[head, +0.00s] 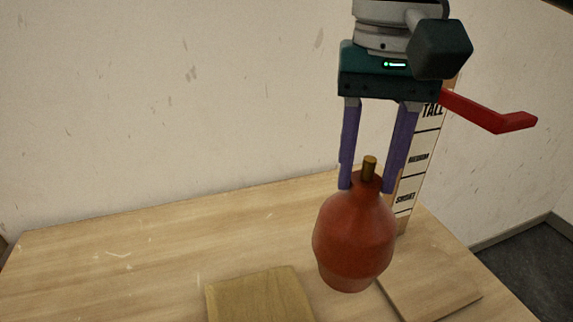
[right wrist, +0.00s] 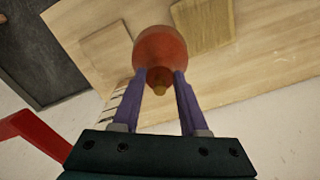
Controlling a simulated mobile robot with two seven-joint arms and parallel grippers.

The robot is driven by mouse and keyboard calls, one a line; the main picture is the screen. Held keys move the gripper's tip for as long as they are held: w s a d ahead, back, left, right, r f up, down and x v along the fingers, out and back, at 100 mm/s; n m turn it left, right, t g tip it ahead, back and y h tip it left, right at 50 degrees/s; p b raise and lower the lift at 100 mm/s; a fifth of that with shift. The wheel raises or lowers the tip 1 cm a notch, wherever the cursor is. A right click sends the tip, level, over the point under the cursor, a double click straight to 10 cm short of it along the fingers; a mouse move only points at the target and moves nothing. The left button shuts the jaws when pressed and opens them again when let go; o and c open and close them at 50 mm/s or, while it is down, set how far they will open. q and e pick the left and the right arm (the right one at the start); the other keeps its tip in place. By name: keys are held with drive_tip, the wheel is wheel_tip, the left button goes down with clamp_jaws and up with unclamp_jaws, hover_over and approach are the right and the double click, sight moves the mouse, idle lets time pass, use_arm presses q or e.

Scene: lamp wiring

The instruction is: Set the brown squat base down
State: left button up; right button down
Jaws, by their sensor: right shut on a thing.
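The brown squat base (head: 354,238) is a rounded reddish-brown body with a short brass stub on top. It hangs roughly upright in my right gripper (head: 367,188), whose two purple fingers are shut on its narrow neck. In the right wrist view the base (right wrist: 161,52) sits between the fingertips (right wrist: 162,78). Its underside is in front of the table (head: 130,250), between two wooden boards; I cannot tell the exact gap below it. My left gripper is not in view.
One flat wooden board (head: 260,297) lies at front left of the base, another (head: 440,285) at right. A height gauge marked TALL, MEDIUM and SHORT (head: 418,160) stands behind the gripper. The table's left side is clear. A wall rises behind.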

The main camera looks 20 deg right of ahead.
sight(356, 226)
wheel_tip(356, 226, down, 9)
drive_tip(key=shift+r+b, duration=0.2)
drive_tip(key=shift+b, duration=0.1)
drive_tip(key=shift+f, duration=0.15)
drive_tip(key=shift+c, duration=2.2)
unclamp_jaws()
